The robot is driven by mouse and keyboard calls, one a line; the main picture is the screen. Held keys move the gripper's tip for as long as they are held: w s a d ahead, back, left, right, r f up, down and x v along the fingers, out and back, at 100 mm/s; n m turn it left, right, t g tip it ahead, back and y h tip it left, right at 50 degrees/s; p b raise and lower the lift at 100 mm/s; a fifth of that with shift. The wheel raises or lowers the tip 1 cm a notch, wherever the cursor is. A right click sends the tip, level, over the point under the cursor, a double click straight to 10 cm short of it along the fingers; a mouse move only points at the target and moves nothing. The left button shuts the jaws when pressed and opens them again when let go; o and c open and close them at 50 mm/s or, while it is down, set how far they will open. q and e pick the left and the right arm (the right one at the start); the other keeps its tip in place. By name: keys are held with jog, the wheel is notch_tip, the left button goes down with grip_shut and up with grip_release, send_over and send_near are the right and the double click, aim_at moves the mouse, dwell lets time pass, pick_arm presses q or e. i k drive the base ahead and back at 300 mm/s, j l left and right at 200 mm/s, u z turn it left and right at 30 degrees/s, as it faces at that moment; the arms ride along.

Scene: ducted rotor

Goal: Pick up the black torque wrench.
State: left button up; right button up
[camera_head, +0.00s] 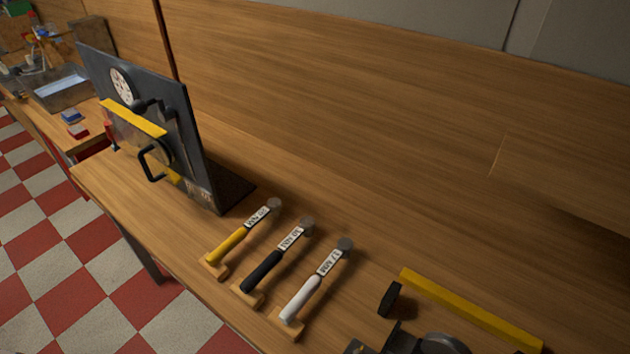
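The black torque wrench (264,270) lies between two others on the wooden bench. Its black handle points toward the bench's front edge and rests on a small wooden block (247,294). A white label (291,237) is on its shaft, and its round grey head is at the far end. A yellow-handled wrench (232,241) lies to its left and a white-handled wrench (302,297) to its right, each on a similar block. The wrenches lie apart from each other. I can make out neither of my grippers in this view.
A dark upright panel (190,130) with a gauge, a yellow bar and a black handle stands left of the wrenches. A yellow bar (470,310) and dark parts (390,298), cut off below, lie at the lower right. The bench (330,190) behind the wrenches is clear.

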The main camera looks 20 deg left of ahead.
aim_at(307, 223)
jog(key=z, duration=0.45)
jog(key=k+z, duration=0.1)
jog(key=z, duration=0.35)
jog(key=j+z, duration=0.1)
jog(key=z, duration=0.35)
jog(key=k+z, duration=0.1)
jog(key=z, duration=0.75)
jog(key=k+l+z, duration=0.1)
jog(key=z, duration=0.35)
jog(key=i+l+u, duration=0.25)
jog(key=i+l, duration=0.4)
jog(key=i+l+u, duration=0.25)
jog(key=i+l, duration=0.5)
jog(key=l, duration=0.1)
